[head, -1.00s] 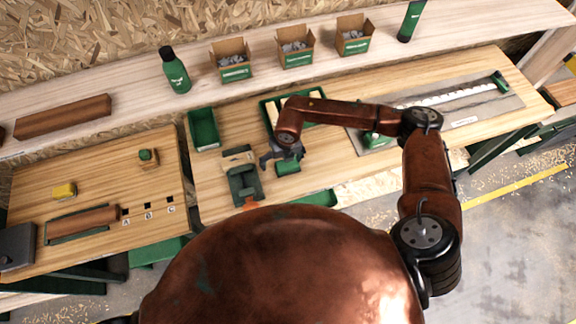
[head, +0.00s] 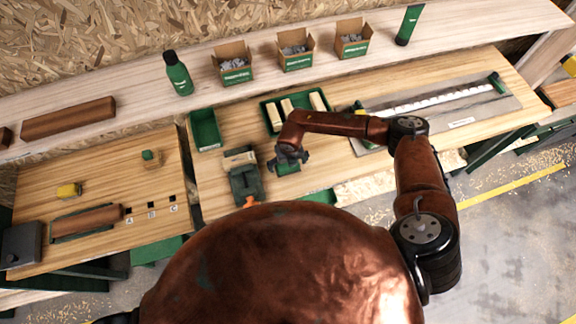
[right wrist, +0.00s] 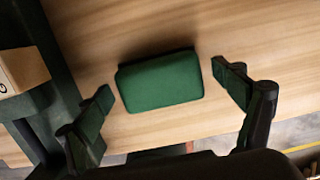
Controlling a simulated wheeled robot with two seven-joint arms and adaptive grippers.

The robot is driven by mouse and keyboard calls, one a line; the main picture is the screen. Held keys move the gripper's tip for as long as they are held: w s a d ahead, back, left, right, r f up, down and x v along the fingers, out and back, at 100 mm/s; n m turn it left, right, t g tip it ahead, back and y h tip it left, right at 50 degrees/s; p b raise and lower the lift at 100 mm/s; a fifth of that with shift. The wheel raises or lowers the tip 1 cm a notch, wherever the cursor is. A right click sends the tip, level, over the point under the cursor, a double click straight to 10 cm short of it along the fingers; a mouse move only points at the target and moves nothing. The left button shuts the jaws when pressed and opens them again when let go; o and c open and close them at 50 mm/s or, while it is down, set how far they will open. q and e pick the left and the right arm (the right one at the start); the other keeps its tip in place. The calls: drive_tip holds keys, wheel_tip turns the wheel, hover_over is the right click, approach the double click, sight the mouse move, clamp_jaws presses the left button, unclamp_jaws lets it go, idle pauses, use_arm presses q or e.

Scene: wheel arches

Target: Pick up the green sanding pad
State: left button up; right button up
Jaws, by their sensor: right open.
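The green sanding pad (right wrist: 160,82) lies flat on the wooden bench in the right wrist view, a rounded block between and just ahead of my open fingertips. In the head view the pad (head: 287,168) shows only partly, under my right gripper (head: 287,156). In the right wrist view the gripper (right wrist: 165,88) is open, with one finger to each side of the pad and neither seen touching it. My left gripper is not in view.
A dark green vise (head: 246,182) holding a wood block stands left of the pad; it fills the left edge of the wrist view. An empty green bin (head: 205,129) and a green tray (head: 268,104) with light wood blocks lie behind. Bare bench surrounds the pad.

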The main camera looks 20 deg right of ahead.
drive_tip(key=c, duration=1.2)
drive_tip(key=shift+c, duration=0.2)
drive_tip(key=shift+r+b, duration=0.3)
drive_tip(key=shift+r, duration=0.15)
drive_tip(key=r, duration=0.1)
drive_tip(key=r+b, duration=0.1)
drive_tip(key=shift+s+a+r, duration=0.2)
drive_tip(key=shift+a+r, duration=0.1)
drive_tip(key=shift+r, duration=0.1)
drive_tip(key=s+a+r+b, duration=0.4)
drive_tip(key=s+a+r, duration=0.4)
drive_tip(key=s+r, duration=0.1)
drive_tip(key=shift+s+r, duration=0.2)
drive_tip(key=shift+s, duration=0.6)
